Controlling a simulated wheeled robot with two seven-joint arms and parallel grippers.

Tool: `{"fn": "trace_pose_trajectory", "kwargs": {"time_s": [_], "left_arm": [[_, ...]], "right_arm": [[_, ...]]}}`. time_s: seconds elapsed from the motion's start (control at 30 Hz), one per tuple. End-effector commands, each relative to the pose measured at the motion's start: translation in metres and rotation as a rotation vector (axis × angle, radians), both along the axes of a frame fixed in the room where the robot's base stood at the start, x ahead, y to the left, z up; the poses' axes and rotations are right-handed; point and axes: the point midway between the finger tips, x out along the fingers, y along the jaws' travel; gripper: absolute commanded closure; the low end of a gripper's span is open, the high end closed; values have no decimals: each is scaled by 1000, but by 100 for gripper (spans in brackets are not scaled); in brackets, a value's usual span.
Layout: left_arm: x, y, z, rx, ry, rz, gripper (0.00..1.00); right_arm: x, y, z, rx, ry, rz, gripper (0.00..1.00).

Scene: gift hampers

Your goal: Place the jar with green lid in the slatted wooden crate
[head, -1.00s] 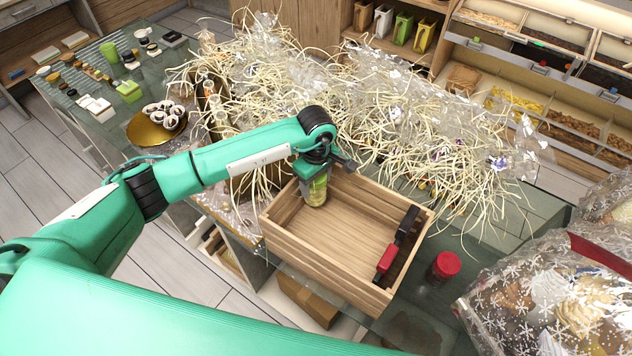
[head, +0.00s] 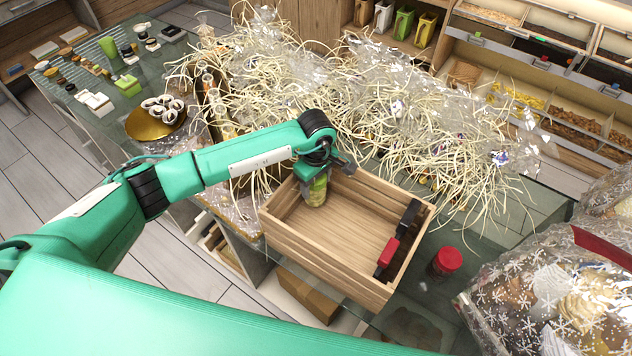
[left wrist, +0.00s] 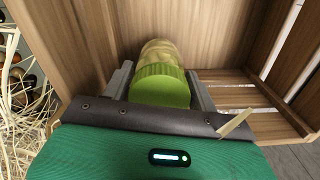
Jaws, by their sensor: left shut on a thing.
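The jar with green lid (head: 316,191) is inside the slatted wooden crate (head: 330,270), near its back left corner. My left gripper (left wrist: 160,88) is shut on the jar, with one finger on each side near the lid. In the left wrist view the green lid (left wrist: 160,87) faces the camera and the jar's body lies beyond it, down in the crate. In the head view the jar looks upright. My wrist hides its top there, and I cannot tell whether its base touches the crate floor. My right gripper is not in view.
A red and black object (head: 397,240) lies along the crate's right side. A red-lidded jar (head: 445,262) stands outside to the right. Clear wrap and pale straw (head: 420,140) fill the table behind the crate. A wrapped hamper (head: 560,300) stands at the lower right. The crate's middle floor is clear.

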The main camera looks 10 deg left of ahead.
Motion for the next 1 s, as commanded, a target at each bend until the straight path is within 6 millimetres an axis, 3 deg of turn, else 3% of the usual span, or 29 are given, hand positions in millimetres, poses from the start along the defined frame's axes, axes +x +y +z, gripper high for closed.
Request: {"fn": "trace_pose_trajectory", "kwargs": {"time_s": [0.1, 0.4, 0.63, 0.67, 0.73, 1.0], "left_arm": [[0, 0, 1, 0, 0, 0, 32], [0, 0, 2, 0, 0, 0, 32], [0, -1, 19, -1, 0, 0, 32], [2, -1, 20, -2, -5, -1, 32], [2, 0, 33, -1, -9, -3, 32], [1, 0, 94, 0, -6, -1, 32]], "right_arm": [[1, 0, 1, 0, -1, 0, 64], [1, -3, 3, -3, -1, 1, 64], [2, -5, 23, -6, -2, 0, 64], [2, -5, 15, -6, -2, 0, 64], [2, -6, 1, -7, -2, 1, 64], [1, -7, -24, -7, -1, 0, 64]]}}
